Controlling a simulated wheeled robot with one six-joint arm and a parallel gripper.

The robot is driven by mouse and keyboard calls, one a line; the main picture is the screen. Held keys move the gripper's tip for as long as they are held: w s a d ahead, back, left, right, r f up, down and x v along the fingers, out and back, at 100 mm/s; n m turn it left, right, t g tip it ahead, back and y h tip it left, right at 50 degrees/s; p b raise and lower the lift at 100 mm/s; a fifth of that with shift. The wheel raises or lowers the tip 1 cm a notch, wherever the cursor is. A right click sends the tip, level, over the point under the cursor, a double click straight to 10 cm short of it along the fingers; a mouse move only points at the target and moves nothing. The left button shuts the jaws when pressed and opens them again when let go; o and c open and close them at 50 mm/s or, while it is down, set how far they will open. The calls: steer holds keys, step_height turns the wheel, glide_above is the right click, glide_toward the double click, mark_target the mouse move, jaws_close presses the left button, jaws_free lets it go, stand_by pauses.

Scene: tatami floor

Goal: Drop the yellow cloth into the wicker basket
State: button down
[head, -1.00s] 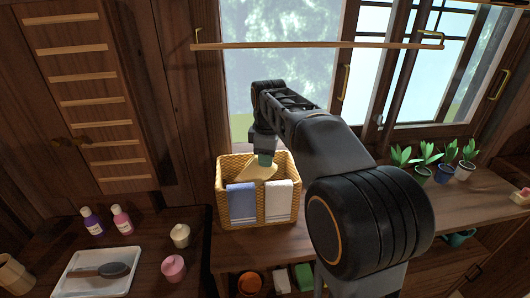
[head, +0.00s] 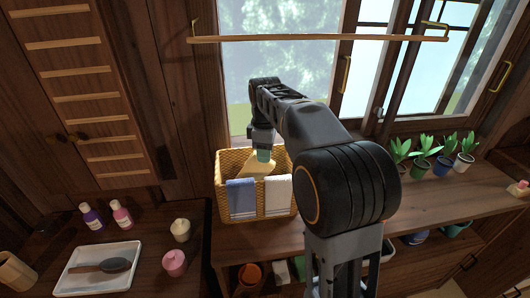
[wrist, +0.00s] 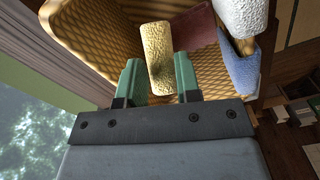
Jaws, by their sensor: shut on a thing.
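The wicker basket (head: 222,188) stands on the wooden counter below the window, its opening facing up. My gripper (head: 263,156) points down at the basket's mouth. In the wrist view my gripper (wrist: 158,80) is shut on the yellow cloth (wrist: 158,50), which lies between its green fingers. In the head view the yellow cloth (head: 257,169) hangs at the basket's opening, over its interior. Whether its lower end touches the basket's inside is hard to tell.
A blue towel (head: 242,198) and a white towel (head: 278,196) hang over the basket's front rim. A dark red cloth (wrist: 196,25) lies inside. Potted plants (head: 443,165) stand to the right; bottles and a tray (head: 75,284) are at the left.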

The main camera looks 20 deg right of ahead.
steer(key=shift+f, duration=0.6)
steer(key=c, duration=0.8)
jaws_free()
steer(key=shift+r, duration=0.1)
step_height(320, 180, up, 8)
steer(key=shift+r+p, duration=0.25)
steer(key=shift+p, duration=0.65)
